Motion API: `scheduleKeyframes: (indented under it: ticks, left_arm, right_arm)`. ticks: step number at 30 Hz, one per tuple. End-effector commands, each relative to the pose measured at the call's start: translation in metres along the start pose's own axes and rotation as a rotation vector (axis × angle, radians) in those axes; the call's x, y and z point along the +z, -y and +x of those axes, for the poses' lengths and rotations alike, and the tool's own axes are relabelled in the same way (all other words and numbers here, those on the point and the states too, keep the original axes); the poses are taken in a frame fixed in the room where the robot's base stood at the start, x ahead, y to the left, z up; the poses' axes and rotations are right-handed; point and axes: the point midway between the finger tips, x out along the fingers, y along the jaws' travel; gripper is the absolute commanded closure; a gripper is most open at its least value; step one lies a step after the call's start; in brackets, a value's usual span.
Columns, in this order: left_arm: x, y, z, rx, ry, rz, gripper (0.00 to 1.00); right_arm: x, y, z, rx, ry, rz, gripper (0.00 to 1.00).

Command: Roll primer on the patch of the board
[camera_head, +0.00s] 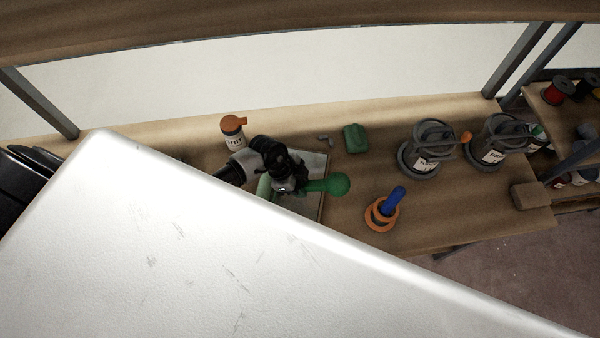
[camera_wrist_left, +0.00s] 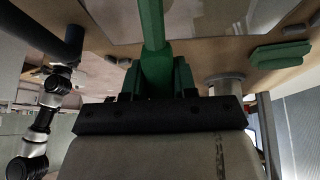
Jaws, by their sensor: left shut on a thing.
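The board (camera_head: 315,163) is a grey, flat panel on the wooden bench, partly covered by my left arm and the green tool. It also shows at the top of the left wrist view (camera_wrist_left: 205,18). My left gripper (camera_head: 287,186) is over the board and shut on a green tool (camera_head: 340,184), which I take to be the roller. The tool has a round green end to the right and a paler green part to the left. In the left wrist view its green shaft (camera_wrist_left: 152,25) runs up from the jaws. I cannot make out the patch or any primer.
An orange-topped bottle (camera_head: 233,133) stands behind my arm. A green block (camera_head: 355,138) lies right of the board. A blue-handled item in an orange ring (camera_head: 384,209) and two grey lidded cans (camera_head: 427,149) stand farther right. A large white surface hides the lower left.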

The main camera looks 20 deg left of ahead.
Motion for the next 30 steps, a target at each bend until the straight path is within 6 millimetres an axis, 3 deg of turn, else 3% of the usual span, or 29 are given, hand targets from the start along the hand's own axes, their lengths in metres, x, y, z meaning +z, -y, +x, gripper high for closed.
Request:
scheduleKeyframes:
  ticks: [8,21,30]
  left_arm:
    - [-0.002,0.000,0.003,-0.001,-0.002,0.001,1.00]
    - [-0.043,0.000,0.022,0.000,-0.001,0.001,1.00]
    - [-0.043,0.000,0.023,0.000,-0.001,0.001,1.00]
  right_arm:
    - [0.000,0.000,0.000,0.000,0.000,0.000,0.01]
    - [-0.001,0.000,-0.007,0.000,0.000,0.000,0.01]
    - [-0.001,0.000,-0.007,0.000,0.000,0.000,0.01]
